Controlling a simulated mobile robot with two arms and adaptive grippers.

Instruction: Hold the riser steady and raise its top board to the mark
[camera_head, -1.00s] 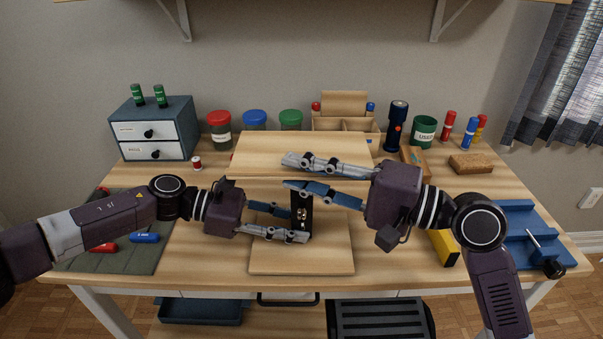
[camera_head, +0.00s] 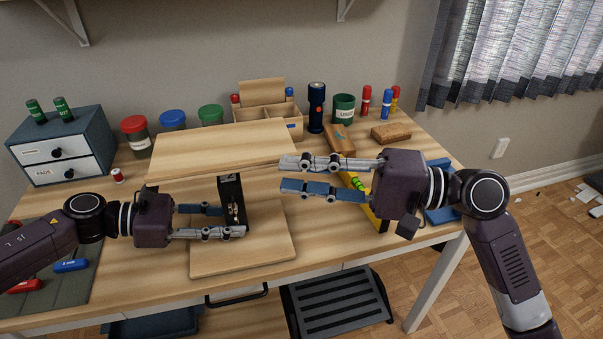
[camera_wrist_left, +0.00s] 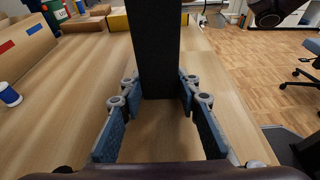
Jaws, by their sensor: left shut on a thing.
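The riser has a pale wooden top board (camera_head: 220,148), a black upright post (camera_head: 231,188) and a wooden base board (camera_head: 255,250) lying on the desk. Small silvery parts show on the post; I cannot make out a mark. My left gripper (camera_head: 243,221) is shut on the post below the top board. In the left wrist view its fingers flank the dark post (camera_wrist_left: 157,50) above the base board (camera_wrist_left: 160,140). My right gripper (camera_head: 281,176) is open and empty, its fingertips near the top board's right front corner. Whether they touch it is unclear.
A drawer box (camera_head: 60,147) stands at the left, lidded jars (camera_head: 136,135) and a wooden organizer (camera_head: 265,108) behind the riser. A flashlight (camera_head: 316,108), green cup (camera_head: 344,107) and cork block (camera_head: 391,132) stand back right. A yellow tool (camera_head: 378,215) lies behind my right gripper.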

